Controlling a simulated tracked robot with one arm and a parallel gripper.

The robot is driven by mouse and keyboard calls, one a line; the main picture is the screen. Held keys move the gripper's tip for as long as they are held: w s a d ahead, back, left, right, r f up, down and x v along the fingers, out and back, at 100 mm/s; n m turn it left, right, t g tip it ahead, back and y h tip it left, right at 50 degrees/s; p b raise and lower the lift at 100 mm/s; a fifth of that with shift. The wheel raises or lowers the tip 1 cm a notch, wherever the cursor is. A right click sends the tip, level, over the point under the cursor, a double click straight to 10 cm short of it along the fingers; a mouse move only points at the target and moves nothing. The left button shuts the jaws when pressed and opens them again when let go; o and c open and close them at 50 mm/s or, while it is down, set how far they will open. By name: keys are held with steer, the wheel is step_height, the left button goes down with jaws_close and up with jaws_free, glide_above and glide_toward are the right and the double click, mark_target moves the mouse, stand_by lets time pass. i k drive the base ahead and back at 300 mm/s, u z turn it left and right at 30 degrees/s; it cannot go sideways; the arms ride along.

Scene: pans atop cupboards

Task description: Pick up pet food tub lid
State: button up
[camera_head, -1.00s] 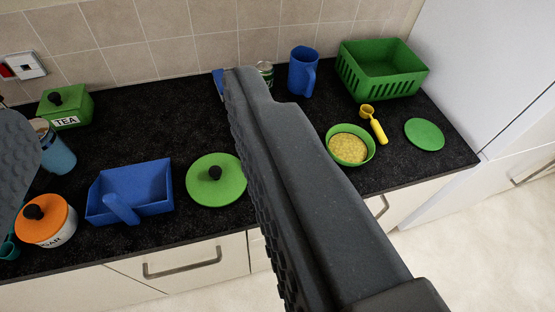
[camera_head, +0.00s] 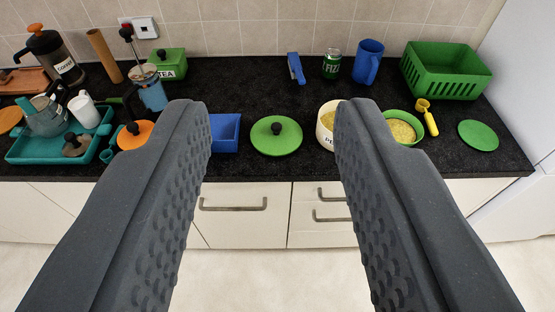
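A flat green disc lid (camera_head: 478,135) lies on the black worktop at the right. No label shows which is the pet food tub's lid. A pale tub (camera_head: 326,126) with "PE" visible on its side stands partly behind my right finger. A green bowl of yellow food (camera_head: 405,128) stands right of that finger. My gripper (camera_head: 270,106) is open and empty, its fingers wide apart; the knobbed lid appears between them, farther off.
A blue jug (camera_head: 367,62), a FIZZ can (camera_head: 332,64) and a green basket (camera_head: 446,70) stand at the back. A yellow scoop (camera_head: 429,119) lies beside the bowl. A teal tray (camera_head: 59,137) with crockery is at the left. Cupboard fronts drop below the worktop edge.

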mark_target(275, 136)
steer(key=k, duration=0.6)
steer(key=u, duration=0.6)
steer(key=i, duration=2.1)
steer(key=z, duration=0.65)
